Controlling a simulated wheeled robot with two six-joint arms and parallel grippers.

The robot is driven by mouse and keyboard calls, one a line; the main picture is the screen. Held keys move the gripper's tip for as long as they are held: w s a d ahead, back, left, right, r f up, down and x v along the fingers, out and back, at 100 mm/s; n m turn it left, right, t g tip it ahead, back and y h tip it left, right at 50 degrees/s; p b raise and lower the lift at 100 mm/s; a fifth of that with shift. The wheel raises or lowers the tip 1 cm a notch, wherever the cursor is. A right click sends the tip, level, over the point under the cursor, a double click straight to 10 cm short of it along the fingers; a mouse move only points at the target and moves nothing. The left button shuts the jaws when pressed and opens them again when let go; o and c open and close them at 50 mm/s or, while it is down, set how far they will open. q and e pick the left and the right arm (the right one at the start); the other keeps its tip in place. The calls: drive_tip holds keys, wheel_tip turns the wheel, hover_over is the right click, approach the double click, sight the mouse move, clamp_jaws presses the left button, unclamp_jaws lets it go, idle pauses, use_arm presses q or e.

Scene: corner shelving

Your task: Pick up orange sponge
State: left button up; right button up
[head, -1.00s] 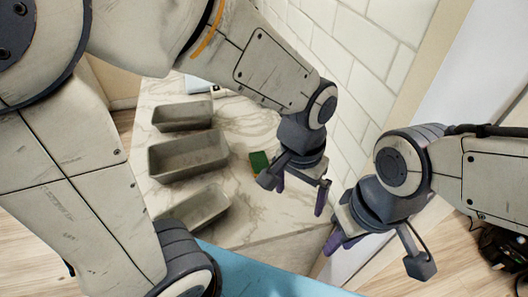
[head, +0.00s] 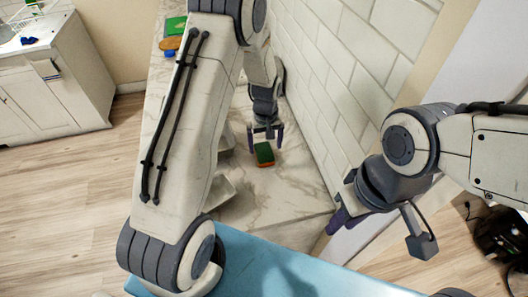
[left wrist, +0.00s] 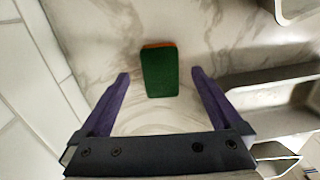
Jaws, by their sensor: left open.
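The orange sponge (head: 265,160) has a dark green top face and lies on the marble counter near the tiled wall. In the left wrist view the sponge (left wrist: 158,72) shows mostly green, with a thin orange edge at its far end. My left gripper (head: 266,139) is open and empty, just behind the sponge in the head view. In the left wrist view the purple fingers (left wrist: 158,78) stand apart on either side of the sponge's near end, not touching it. My right gripper (head: 335,222) is at the right; its jaw opening does not show clearly.
Grey metal pans (left wrist: 270,92) lie on the counter beside the sponge, mostly hidden by my left arm in the head view. A white tiled wall (head: 318,85) bounds the counter. More items, one of them green (head: 176,25), stand at the counter's far end.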

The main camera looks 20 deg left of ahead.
sight(265, 155)
use_arm(q)
wheel_tip(265, 155, down, 5)
drive_tip(key=p, duration=0.3)
drive_tip(key=shift+w+a, duration=0.15)
drive_tip(key=shift+f, duration=0.55)
drive_tip(key=c, duration=1.3)
